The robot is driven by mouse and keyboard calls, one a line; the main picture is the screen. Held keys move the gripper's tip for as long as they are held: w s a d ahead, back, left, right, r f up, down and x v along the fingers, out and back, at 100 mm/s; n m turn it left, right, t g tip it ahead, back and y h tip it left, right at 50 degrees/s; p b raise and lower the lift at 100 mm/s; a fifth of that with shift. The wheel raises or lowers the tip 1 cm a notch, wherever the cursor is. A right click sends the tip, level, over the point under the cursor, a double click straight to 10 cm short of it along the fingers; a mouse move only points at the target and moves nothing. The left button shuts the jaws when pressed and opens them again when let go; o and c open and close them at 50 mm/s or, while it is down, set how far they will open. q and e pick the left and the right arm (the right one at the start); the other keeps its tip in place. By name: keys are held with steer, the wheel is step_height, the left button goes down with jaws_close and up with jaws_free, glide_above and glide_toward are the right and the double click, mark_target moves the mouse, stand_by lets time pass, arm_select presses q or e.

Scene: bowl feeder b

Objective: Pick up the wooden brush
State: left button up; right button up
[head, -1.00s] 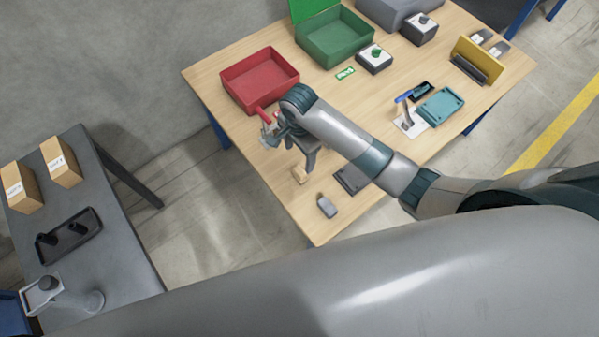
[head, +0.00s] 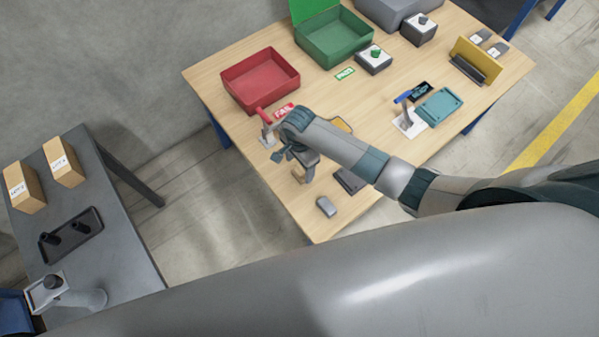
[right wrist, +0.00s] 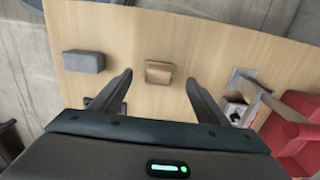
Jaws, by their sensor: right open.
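The wooden brush (head: 299,174) is a small tan block on the wooden table near its front left edge, partly hidden by my right gripper (head: 292,165) in the head view. In the right wrist view the brush (right wrist: 160,72) lies ahead of the fingertips, in line with the gap between them. My right gripper (right wrist: 159,80) is open and empty, with its fingers apart on either side of that gap. I see no contact with the brush. My left gripper is not in view.
A grey block (head: 326,207) and a dark flat item (head: 346,181) lie near the brush. A stand with a red handle (head: 265,119) is behind the gripper, by the red bin (head: 259,80). A teal tray (head: 438,107) is farther right. The table's front edge is close.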

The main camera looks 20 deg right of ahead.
mark_target(299, 170)
steer(key=shift+s+f, duration=0.15)
steer(key=shift+f, duration=1.55)
steer(key=c, duration=1.1)
steer(key=shift+c, duration=0.2)
steer(key=shift+r, duration=0.1)
